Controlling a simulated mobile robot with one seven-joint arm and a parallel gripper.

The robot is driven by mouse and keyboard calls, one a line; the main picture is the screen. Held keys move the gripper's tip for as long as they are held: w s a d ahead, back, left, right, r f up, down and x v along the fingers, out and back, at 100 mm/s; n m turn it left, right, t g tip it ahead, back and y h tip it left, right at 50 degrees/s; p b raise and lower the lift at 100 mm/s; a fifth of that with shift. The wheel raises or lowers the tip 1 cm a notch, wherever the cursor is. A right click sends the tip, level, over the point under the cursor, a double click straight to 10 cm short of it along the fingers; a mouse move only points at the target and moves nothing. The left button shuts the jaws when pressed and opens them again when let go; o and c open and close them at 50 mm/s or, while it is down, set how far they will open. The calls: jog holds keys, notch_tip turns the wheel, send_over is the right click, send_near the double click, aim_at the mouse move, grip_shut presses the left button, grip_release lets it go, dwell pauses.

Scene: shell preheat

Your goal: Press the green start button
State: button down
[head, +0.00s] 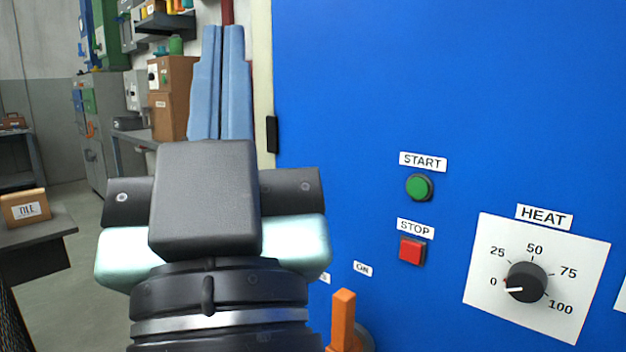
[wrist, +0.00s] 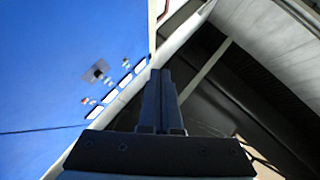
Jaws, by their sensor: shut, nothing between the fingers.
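The round green start button (head: 419,187) sits on a blue panel (head: 340,90), just under a white START label (head: 423,161). My gripper (head: 222,32) is shut and empty. In the head view its two fingers point up and away, well to the left of the button, near the panel's left edge. The gripper also shows in the wrist view (wrist: 160,75), with a blue surface to its left. I cannot make out the green button in the wrist view.
A square red stop button (head: 411,250) is below the green one. A HEAT knob (head: 526,282) is at the lower right, and an orange handle (head: 343,318) is at the bottom. Cardboard boxes (head: 174,95) and a bench stand behind on the left. The panel around the green button is clear.

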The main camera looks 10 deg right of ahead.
aim_at(413, 195)
jog(key=w+d+f+m+g+p, duration=0.1)
jog(key=w+d+g+p, duration=0.15)
jog(key=w+p, duration=0.6)
jog(key=w+d+f+m+g+p, duration=0.1)
jog(key=w+d+m+g+p, duration=0.2)
jog(key=p, duration=1.1)
jog(key=s+d+f+m+g+h+p, duration=0.1)
jog(key=s+d+f+m+g+p, duration=0.1)
jog(key=f+p, duration=0.3)
jog(key=s+d+f+m+g+h+p, duration=0.1)
jog(key=f+p, duration=0.5)
jog(key=p, duration=0.7)
jog(key=s+d+m+g, duration=0.1)
jog(key=d+m+g, duration=0.1)
jog(key=d, duration=0.1)
jog(key=shift+s+d+f+p, duration=0.3)
jog(key=shift+d+p, duration=0.05)
jog(key=shift+d, duration=0.05)
jog(key=shift+w+d+b, duration=0.5)
jog(key=shift+w+d, duration=0.4)
jog(key=shift+d, duration=0.25)
jog(key=shift+w+d+b, duration=0.5)
jog(key=shift+w+d, duration=0.4)
jog(key=shift+d, duration=0.25)
jog(key=shift+w+d+b, duration=0.5)
jog(key=shift+w+d, duration=0.4)
jog(key=shift+d, duration=0.25)
jog(key=shift+w+d, duration=0.1)
